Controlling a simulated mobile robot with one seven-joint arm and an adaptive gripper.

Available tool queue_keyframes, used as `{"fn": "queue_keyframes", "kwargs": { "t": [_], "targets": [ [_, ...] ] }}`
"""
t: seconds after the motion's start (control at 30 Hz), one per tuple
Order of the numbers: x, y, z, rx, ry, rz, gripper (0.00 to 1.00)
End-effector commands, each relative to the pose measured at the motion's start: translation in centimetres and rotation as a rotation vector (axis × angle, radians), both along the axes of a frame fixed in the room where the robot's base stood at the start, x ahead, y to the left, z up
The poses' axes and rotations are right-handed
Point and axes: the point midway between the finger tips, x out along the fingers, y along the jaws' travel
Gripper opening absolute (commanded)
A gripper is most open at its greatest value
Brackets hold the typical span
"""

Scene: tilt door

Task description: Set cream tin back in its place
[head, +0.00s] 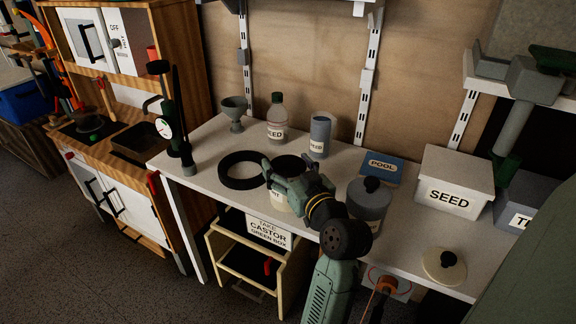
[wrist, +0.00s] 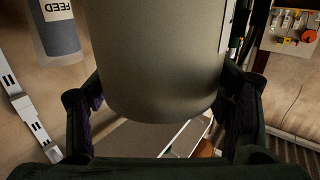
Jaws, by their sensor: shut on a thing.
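The cream tin (head: 281,201) is in my gripper (head: 284,178), above or on the white bench; I cannot tell whether it touches. A partly hidden label and a dark top show on it in the head view. In the wrist view the tin (wrist: 155,60) fills the middle, with a finger on each side. My gripper is shut on it. A black ring (head: 224,178) lies flat on the bench just left of the tin, with bare bench inside it.
A FEED jar (head: 320,137), a SEED bottle (head: 276,118) and a funnel (head: 234,112) stand behind. A grey pot (head: 368,203) with a black knob is close on the right. Further right are a SEED box (head: 452,184) and a cream lid (head: 443,268).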

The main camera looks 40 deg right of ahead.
Motion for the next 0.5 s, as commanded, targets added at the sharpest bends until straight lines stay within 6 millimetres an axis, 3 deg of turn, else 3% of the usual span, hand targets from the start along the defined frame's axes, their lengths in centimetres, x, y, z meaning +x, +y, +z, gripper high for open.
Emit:
{"fn": "queue_keyframes", "kwargs": {
  "t": [0.07, 0.1, 0.4, 0.5],
  "targets": [
    [-0.01, 0.02, -0.10, -0.002, -0.003, 0.000, 0.14],
    [-0.01, 0.02, 0.04, -0.003, -0.002, 0.000, 0.75],
    [-0.01, 0.00, -0.06, 0.000, -0.001, 0.000, 0.95],
    [0.00, 0.00, -0.08, 0.000, -0.001, 0.000, 0.96]
  ]
}}
